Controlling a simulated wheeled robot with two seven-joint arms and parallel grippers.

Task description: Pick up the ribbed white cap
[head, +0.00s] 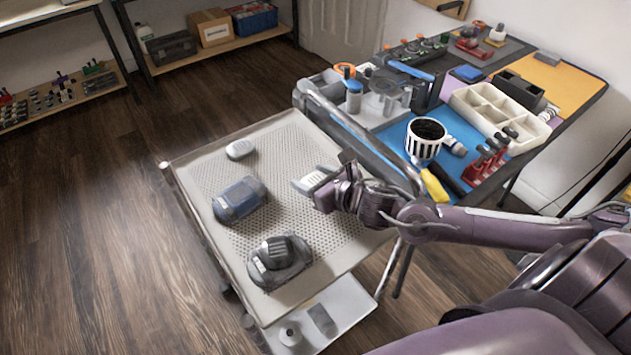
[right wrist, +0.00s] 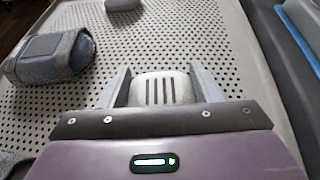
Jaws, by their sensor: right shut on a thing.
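The ribbed white cap (head: 306,182) is at the right part of a perforated white cart top (head: 215,165). In the right wrist view the cap (right wrist: 162,88) shows dark slots on its pale face and sits between the two fingers. My right gripper (head: 322,177) is shut on it, with a finger on each side. I cannot tell whether the cap touches the cart top or is just above it. Its near side is hidden by the gripper body. My left gripper is not in view.
On the cart top lie a smooth white oval piece (head: 240,149), a blue-grey device (head: 240,199) and a dark grey device with a knob (head: 279,262). A crowded workbench with a striped mug (head: 426,139) stands to the right. The cart's far right surface is clear.

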